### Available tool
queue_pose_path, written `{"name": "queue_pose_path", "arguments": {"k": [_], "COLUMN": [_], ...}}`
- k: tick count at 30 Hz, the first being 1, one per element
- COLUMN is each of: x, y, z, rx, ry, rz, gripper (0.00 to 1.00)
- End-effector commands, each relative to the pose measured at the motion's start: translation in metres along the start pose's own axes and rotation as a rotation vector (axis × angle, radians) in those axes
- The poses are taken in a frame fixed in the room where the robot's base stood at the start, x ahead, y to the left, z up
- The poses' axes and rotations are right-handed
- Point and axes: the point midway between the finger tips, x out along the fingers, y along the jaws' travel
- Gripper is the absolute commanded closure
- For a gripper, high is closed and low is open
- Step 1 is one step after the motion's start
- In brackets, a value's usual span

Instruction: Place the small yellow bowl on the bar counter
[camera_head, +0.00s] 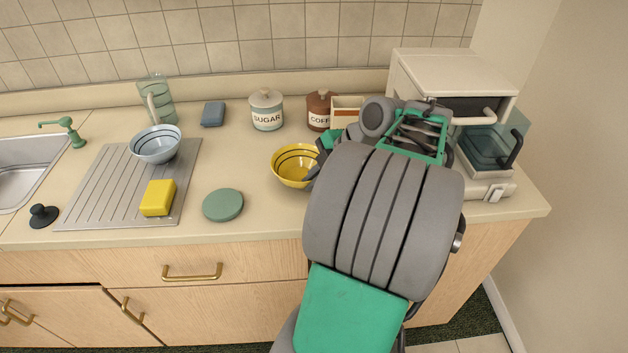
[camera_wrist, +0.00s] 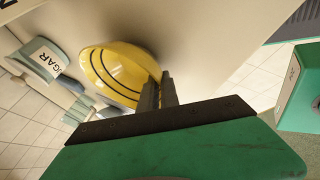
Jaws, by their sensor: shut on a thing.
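The small yellow bowl (camera_head: 292,170) has dark rings inside and is at the middle of the counter (camera_head: 260,225), left of my arm. My gripper (camera_head: 318,165) reaches in from the right and is shut on the bowl's right rim. In the wrist view the two fingers (camera_wrist: 160,90) pinch the edge of the yellow bowl (camera_wrist: 108,75). The bowl looks upright and close to the countertop; I cannot tell whether it touches it. My arm hides part of the counter to its right.
The sugar canister (camera_head: 267,110) and brown coffee canister (camera_head: 321,108) stand behind the bowl. A green disc (camera_head: 223,205) lies to its left. A drainboard (camera_head: 110,190) holds a blue-white bowl (camera_head: 156,144) and yellow sponge (camera_head: 158,198). A coffee machine (camera_head: 450,85) stands at right.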

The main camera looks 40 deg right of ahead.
Motion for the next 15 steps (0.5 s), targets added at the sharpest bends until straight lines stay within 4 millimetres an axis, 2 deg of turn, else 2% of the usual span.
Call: {"name": "queue_pose_path", "arguments": {"k": [11, 12, 15], "x": [0.0087, 0.0085, 0.0079], "y": [-0.004, -0.0041, -0.0038], "z": [0.0039, 0.0036, 0.0033], "rx": [-0.003, -0.002, -0.002], "ry": [-0.003, -0.002, -0.002], "rz": [0.003, 0.002, 0.002], "gripper": [1.0, 0.93, 0.85]}}
